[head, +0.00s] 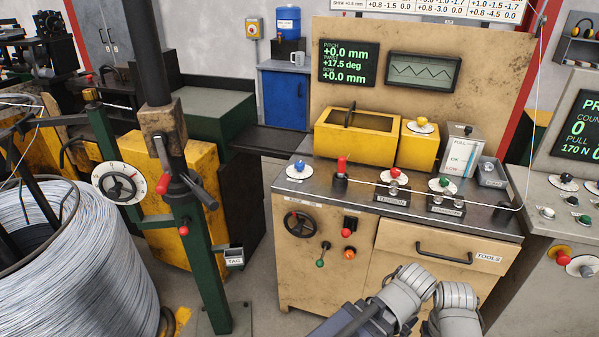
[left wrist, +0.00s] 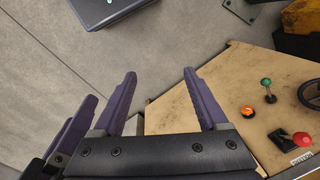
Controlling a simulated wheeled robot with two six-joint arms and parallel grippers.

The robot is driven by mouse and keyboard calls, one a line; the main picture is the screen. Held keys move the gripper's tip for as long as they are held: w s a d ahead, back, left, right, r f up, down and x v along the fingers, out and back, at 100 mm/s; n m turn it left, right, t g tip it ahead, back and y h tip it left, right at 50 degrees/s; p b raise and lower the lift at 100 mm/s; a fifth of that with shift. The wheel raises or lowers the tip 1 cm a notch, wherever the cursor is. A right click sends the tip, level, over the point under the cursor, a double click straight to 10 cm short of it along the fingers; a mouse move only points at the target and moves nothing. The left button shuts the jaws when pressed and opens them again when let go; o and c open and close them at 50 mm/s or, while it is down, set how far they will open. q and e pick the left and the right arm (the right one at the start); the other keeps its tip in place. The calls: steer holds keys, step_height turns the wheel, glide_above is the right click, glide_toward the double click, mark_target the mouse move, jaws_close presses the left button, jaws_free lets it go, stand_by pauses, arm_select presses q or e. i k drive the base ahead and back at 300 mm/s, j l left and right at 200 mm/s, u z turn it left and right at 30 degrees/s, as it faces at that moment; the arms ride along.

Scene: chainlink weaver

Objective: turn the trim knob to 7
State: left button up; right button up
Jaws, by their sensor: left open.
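I cannot read a trim label, so I cannot tell which knob is the trim knob. In the head view, dial knobs on the bench are blue (head: 298,169), red (head: 394,174) and green (head: 441,184). A yellow knob (head: 421,123) tops a yellow box. A larger black knob on a white numbered dial (head: 119,184) is on the green post at left. My left gripper (left wrist: 160,73) is open and empty in the left wrist view, over the floor beside the cabinet. Purple finger parts at that view's left edge may be my right gripper; its jaw state is unclear.
The bench top (head: 340,205) carries a thin wire and an upright red handle (head: 341,165). The cabinet front has a handwheel (head: 301,224), small levers and a drawer handle (head: 443,254). A wire coil (head: 80,260) fills the lower left. Grey floor lies between post and cabinet.

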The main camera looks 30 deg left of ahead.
mark_target(298, 166)
steer(key=i+l+u, duration=0.1)
steer(key=i+u, duration=0.25)
steer(key=i+l+u, duration=0.15)
steer(key=i+u, duration=0.2)
steer(key=i+l+u, duration=0.2)
steer(key=u, duration=0.15)
